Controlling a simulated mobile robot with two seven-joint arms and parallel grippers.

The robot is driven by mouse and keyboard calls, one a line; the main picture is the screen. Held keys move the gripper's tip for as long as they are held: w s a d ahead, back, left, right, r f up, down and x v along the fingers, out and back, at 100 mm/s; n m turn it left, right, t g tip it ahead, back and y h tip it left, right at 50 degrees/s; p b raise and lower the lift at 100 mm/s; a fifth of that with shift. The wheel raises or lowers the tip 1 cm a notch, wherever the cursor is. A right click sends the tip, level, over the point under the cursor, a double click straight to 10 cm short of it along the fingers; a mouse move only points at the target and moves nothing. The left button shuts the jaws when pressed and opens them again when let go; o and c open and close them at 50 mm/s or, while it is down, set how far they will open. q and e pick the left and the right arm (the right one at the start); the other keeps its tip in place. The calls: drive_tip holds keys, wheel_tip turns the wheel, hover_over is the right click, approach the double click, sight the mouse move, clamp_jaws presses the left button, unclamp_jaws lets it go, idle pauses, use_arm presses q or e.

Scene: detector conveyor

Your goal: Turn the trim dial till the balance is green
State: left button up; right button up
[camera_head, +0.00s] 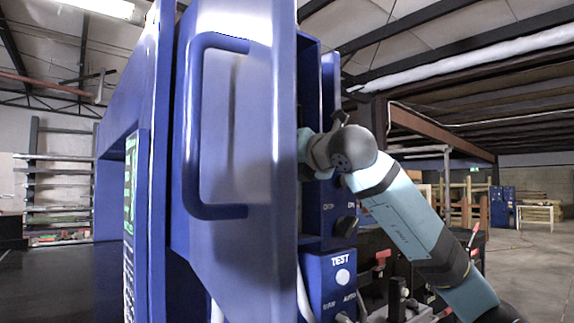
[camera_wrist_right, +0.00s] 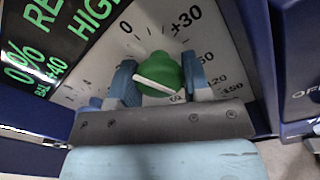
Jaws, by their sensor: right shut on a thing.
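The trim dial is a green knob with a white bar (camera_wrist_right: 158,74) on a white scale plate (camera_wrist_right: 215,48) in the right wrist view. Marks such as 0 and +30 show around it. My right gripper (camera_wrist_right: 160,82) has one finger on each side of the knob and is shut on it. The exact mark the bar points to is not clear. A dark screen (camera_wrist_right: 50,45) at upper left shows green text, including HIGH, partly cut off. In the head view my right gripper and the dial are hidden behind a blue panel (camera_head: 240,120). My left gripper is not in view.
The blue panel carries a handle (camera_head: 193,130) and stands close to my right wrist. A black switch knob (camera_head: 346,227) and a box marked TEST with a white button (camera_head: 343,277) sit below that wrist. Shelving (camera_head: 60,185) stands at far left.

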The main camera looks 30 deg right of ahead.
drive_tip(key=n+b, duration=0.1)
drive_tip(key=n, duration=0.2)
drive_tip(key=shift+f+n, duration=0.15)
drive_tip(key=shift+n, duration=0.25)
drive_tip(key=n+b, duration=0.1)
drive_tip(key=n, duration=0.3)
drive_tip(key=shift+n, duration=0.3)
drive_tip(key=n, duration=0.7)
drive_tip(key=shift+d+n, duration=0.1)
drive_tip(key=shift+n, duration=0.2)
drive_tip(key=shift+n+p, duration=0.3)
drive_tip(key=shift+n, duration=0.7)
drive_tip(key=o, duration=0.9)
